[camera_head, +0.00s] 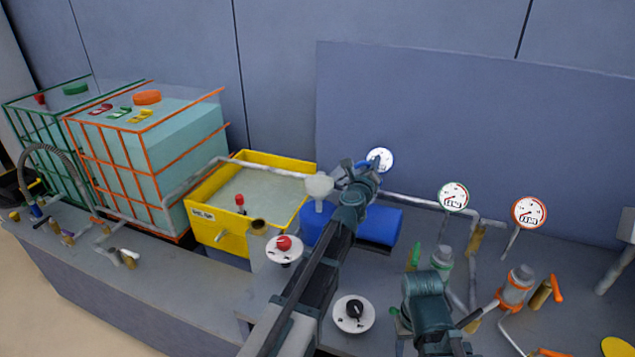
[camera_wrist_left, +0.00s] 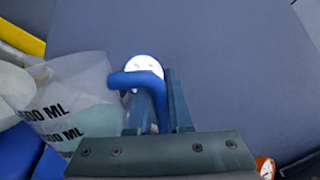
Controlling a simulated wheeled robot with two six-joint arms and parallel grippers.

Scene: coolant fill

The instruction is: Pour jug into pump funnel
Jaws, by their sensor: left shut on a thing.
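My left gripper (camera_head: 360,180) reaches in over the blue pump body (camera_head: 382,226), next to a pale rounded piece on a stem that looks like the funnel (camera_head: 319,185). In the left wrist view its fingers (camera_wrist_left: 162,105) are shut on the blue handle (camera_wrist_left: 142,80) of a translucent jug (camera_wrist_left: 75,100). The jug has ML markings, pale green liquid inside and looks tilted.
A yellow tray (camera_head: 222,231) of liquid stands left of the funnel. A caged orange tank (camera_head: 150,150) and a green one (camera_head: 45,130) stand further left. Gauges (camera_head: 453,196), a red knob (camera_head: 284,244), a black knob (camera_head: 354,311) and pipes crowd the bench. A wall panel rises behind.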

